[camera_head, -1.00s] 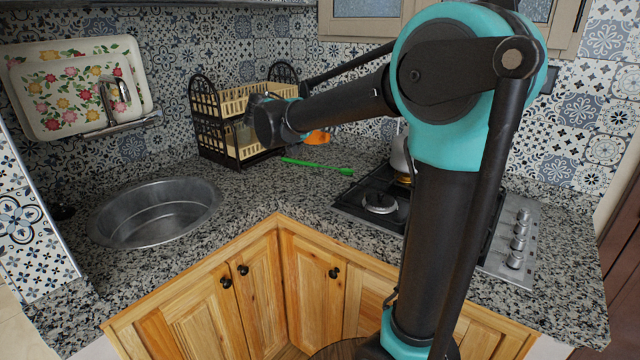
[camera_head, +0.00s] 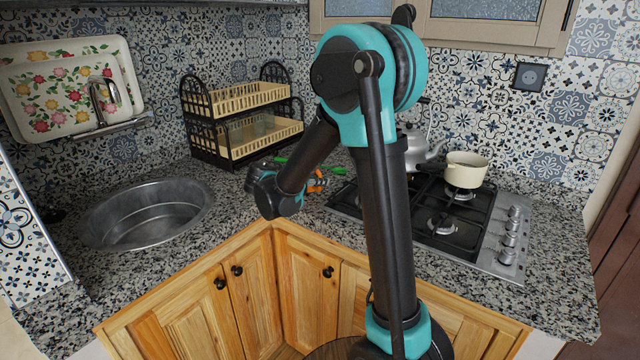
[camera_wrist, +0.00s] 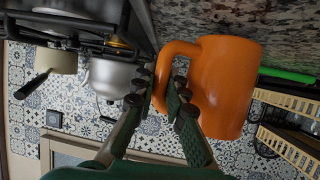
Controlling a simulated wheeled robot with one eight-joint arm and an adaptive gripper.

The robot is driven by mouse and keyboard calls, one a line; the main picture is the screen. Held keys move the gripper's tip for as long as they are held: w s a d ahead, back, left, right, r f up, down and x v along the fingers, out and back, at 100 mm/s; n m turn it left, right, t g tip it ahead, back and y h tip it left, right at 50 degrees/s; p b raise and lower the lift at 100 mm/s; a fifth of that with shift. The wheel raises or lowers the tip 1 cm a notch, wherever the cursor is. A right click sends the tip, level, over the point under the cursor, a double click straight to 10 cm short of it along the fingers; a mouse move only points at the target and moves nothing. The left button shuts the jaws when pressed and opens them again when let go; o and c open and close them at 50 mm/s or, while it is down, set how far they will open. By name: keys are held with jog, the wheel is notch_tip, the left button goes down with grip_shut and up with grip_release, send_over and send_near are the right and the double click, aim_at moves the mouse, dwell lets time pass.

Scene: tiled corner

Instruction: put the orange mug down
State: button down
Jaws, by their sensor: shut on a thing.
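The orange mug (camera_wrist: 230,85) fills the middle right of the wrist view, with its handle toward my gripper (camera_wrist: 160,92). My gripper is shut on the handle. In the head view only a part of the mug (camera_head: 318,183) shows beside my gripper, low over the counter (camera_head: 232,207) between the sink and the stove. My wrist hides the rest. I cannot tell whether the mug touches the counter.
A long green utensil (camera_wrist: 287,75) lies on the counter close to the mug. The two-tier dish rack (camera_head: 240,125) stands behind, and the sink (camera_head: 148,213) is at left. At right the stove (camera_head: 440,215) carries a kettle (camera_head: 420,155) and a cream pot (camera_head: 466,170).

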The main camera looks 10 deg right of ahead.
jog(key=shift+f, duration=0.4)
jog(key=shift+f, duration=0.1)
jog(key=c, duration=1.6)
grip_release()
jog(key=shift+o, duration=0.2)
jog(key=shift+a, duration=0.1)
jog(key=v, duration=1)
jog(key=shift+s, duration=0.1)
jog(key=shift+d+r+v, duration=0.1)
jog(key=shift+r+v, duration=0.1)
jog(key=shift+v, duration=0.75)
jog(key=shift+d+r+v, duration=0.1)
jog(key=shift+r+v, duration=0.1)
jog(key=shift+v, duration=0.7)
jog(key=shift+r+v, duration=0.2)
jog(key=shift+v, duration=0.75)
